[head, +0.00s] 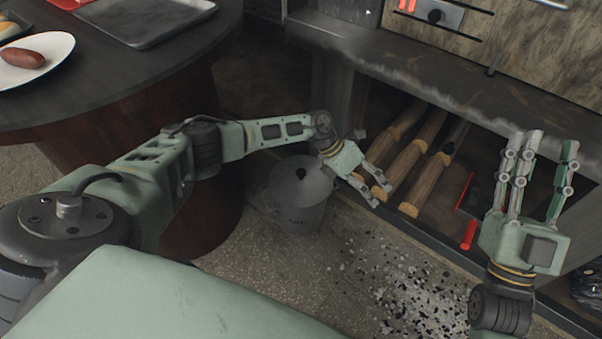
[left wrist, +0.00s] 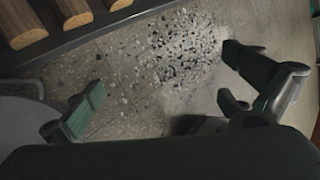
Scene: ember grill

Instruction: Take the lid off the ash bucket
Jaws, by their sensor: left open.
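The ash bucket (head: 301,212) is a grey metal pail standing upright on the floor, left of the middle in the head view. Its round lid (head: 292,184) with a dark knob is on top. My left gripper (head: 383,194) is open and empty, above and to the right of the bucket, with its fingers pointing right and down. In the left wrist view, my left gripper (left wrist: 160,95) has its fingers wide apart, and a grey round edge, likely the lid, shows at the far left. My right gripper (head: 541,158) is raised at the right, fingers up and apart, with nothing between them.
Ash and coals (head: 420,295) are scattered on the floor right of the bucket. Split logs (head: 410,165) lie on a low shelf behind it. A round dark table (head: 120,85) with a tray and a white plate (head: 60,45) stands at the left. A red-handled tool (head: 469,233) is near the shelf.

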